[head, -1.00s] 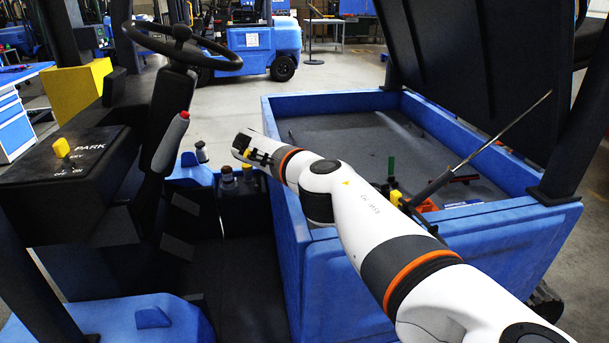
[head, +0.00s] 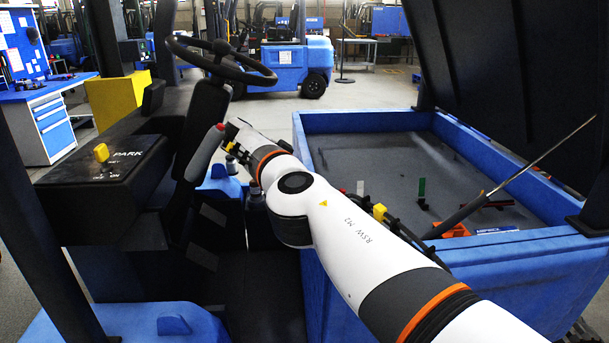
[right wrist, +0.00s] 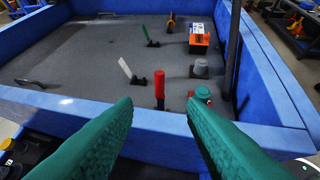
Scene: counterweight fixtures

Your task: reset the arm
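My right arm (head: 345,235) reaches in from the right in the head view, over the blue bin's near corner. Its gripper (head: 232,135) overlaps the grey handle with a red tip (head: 207,150); I cannot tell whether they touch. In the right wrist view the two green fingers (right wrist: 163,115) are wide apart with nothing between them. Beyond them, in the bin, stand a red post (right wrist: 159,88), a white lever (right wrist: 125,67) and a green lever (right wrist: 146,33). The green lever also shows in the head view (head: 421,188). My left gripper is not in view.
The blue bin (head: 350,122) has raised walls and a dark raised lid (head: 500,80). A thin rod (head: 540,155) slants across it. A steering wheel (head: 220,62) and a console marked PARK (head: 100,178) with a yellow knob (head: 101,152) stand left. An orange box (right wrist: 199,40) lies in the bin.

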